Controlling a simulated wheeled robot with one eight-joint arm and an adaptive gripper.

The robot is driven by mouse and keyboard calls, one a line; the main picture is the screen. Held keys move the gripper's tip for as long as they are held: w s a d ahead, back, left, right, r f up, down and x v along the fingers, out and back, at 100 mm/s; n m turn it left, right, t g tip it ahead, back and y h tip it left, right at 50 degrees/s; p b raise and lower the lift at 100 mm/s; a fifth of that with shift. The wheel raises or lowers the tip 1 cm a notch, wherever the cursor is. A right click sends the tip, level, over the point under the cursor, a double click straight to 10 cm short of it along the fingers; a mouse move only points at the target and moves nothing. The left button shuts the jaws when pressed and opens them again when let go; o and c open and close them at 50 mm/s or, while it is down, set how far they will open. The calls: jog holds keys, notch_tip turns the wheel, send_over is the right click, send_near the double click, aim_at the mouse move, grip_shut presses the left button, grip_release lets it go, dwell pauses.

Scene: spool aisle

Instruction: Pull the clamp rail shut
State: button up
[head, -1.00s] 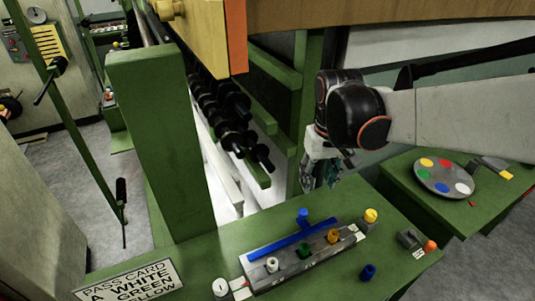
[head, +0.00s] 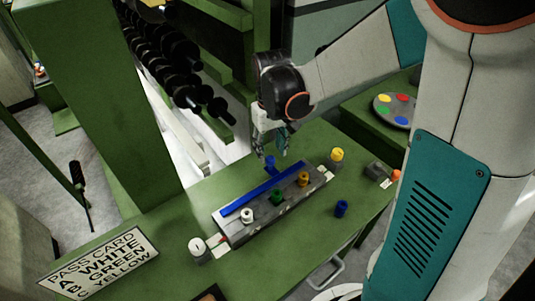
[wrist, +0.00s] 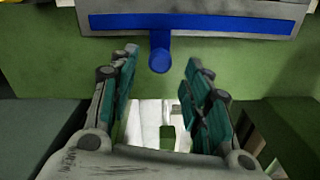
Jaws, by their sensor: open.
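The clamp rail (head: 245,200) is a long blue bar along the far side of a grey fixture (head: 232,236) on the green bench. A blue knob (head: 271,166) sticks out from the rail's far side. In the wrist view the rail (wrist: 220,22) crosses the top and the knob (wrist: 160,58) points down from its middle. My gripper (head: 274,152) is just above and behind the knob. In the wrist view my open gripper (wrist: 160,64) has one finger on each side of the knob, with gaps on both sides. White (head: 247,215), green (head: 276,197) and orange (head: 303,178) spools sit in the fixture.
A yellow-topped piece (head: 336,155) and a blue spool (head: 341,209) stand on the bench. A pass card (head: 98,263) lies at the left, near a white-topped button (head: 198,249). A green post (head: 95,110) and racked black spools (head: 180,65) are beyond.

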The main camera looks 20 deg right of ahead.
aim_at(270, 158)
jog(key=shift+f+b, duration=0.45)
jog(key=shift+f, duration=1.2)
grip_shut()
jog(key=shift+s+d, duration=0.25)
jog(key=shift+s, duration=0.6)
jog(key=shift+s+d, duration=0.25)
jog(key=shift+s, duration=0.55)
grip_release()
jog(key=shift+s, duration=0.1)
jog(key=shift+r, duration=0.15)
